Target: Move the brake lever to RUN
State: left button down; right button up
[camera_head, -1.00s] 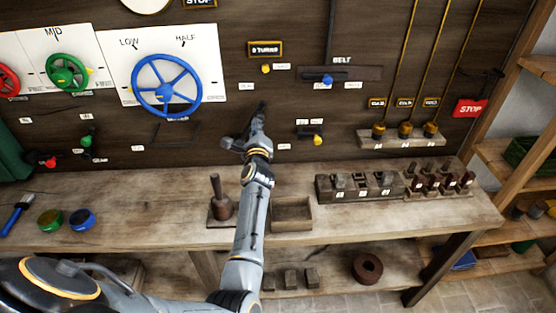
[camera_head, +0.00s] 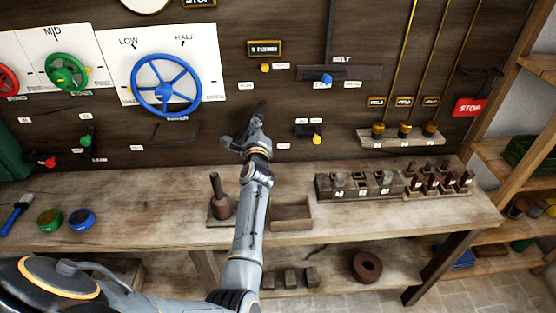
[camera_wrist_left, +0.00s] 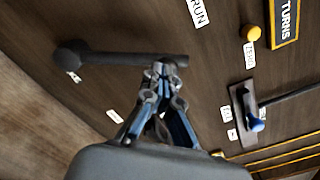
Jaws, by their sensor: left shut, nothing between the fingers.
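The brake lever (camera_wrist_left: 125,58) is a dark bar with a round knob on the wall board. In the left wrist view its knob end lies at the left and its other end lies just past my fingertips. A RUN label (camera_wrist_left: 196,12) sits off to one side, away from the knob. My left gripper (camera_wrist_left: 162,72) is shut and empty, its fingertips close to the bar; I cannot tell if they touch. In the head view my left gripper (camera_head: 252,130) is up at the board and hides much of the lever.
The board also holds a blue handwheel (camera_head: 166,86), a blue belt knob (camera_head: 327,79) and a yellow knob (camera_head: 317,139). Below, the bench (camera_head: 150,195) carries an upright-handled tool (camera_head: 220,203), an open wooden tray (camera_head: 291,226) and a block rack (camera_head: 358,199).

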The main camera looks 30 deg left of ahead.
pick_arm(q)
jog(key=shift+r, duration=0.2)
notch_tip(320, 180, up, 10)
jog(key=shift+f, duration=0.15)
dwell(0.6)
dwell(0.4)
